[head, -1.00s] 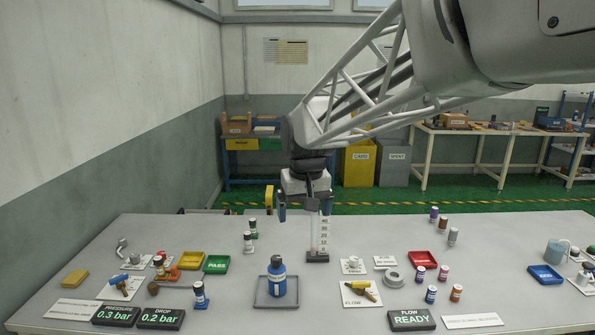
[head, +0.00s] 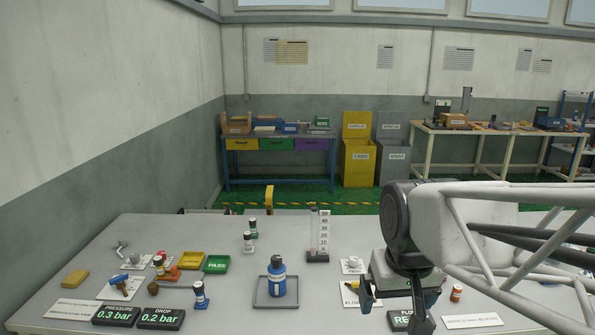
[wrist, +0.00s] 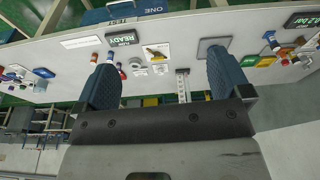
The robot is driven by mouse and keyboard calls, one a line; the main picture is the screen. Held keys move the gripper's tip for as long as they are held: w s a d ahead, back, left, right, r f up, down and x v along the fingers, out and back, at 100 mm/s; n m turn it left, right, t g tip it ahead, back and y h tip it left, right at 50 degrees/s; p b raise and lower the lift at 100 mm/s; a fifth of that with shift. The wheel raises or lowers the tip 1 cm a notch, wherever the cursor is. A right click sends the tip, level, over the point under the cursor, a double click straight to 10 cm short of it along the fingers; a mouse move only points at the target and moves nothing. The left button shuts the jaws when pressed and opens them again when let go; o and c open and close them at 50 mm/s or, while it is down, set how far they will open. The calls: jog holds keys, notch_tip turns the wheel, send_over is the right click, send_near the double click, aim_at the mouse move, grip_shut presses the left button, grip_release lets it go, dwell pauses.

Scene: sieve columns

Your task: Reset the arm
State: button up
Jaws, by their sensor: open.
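My gripper (wrist: 162,80) shows in the wrist view with its two blue fingers wide apart and nothing between them. In the head view my gripper (head: 398,305) hangs above the right front part of the table (head: 225,320). It hides part of the flow display and the yellow-handled valve there. The blue bottle (head: 277,276) stands upright in a grey tray left of the gripper, apart from it.
A graduated column (head: 318,240) stands upright behind the bottle. A yellow tray (head: 190,260) and a green PASS tray (head: 216,264) lie to the left, near small vials. Pressure displays (head: 116,315) stand at the front left.

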jog(key=s+d+f, duration=0.2)
jog(key=s+f, duration=0.1)
jog(key=s, duration=0.4)
jog(key=shift+s+d+f+m, duration=0.25)
jog(key=shift+d+f+m, duration=0.05)
jog(key=shift+f+m, duration=0.1)
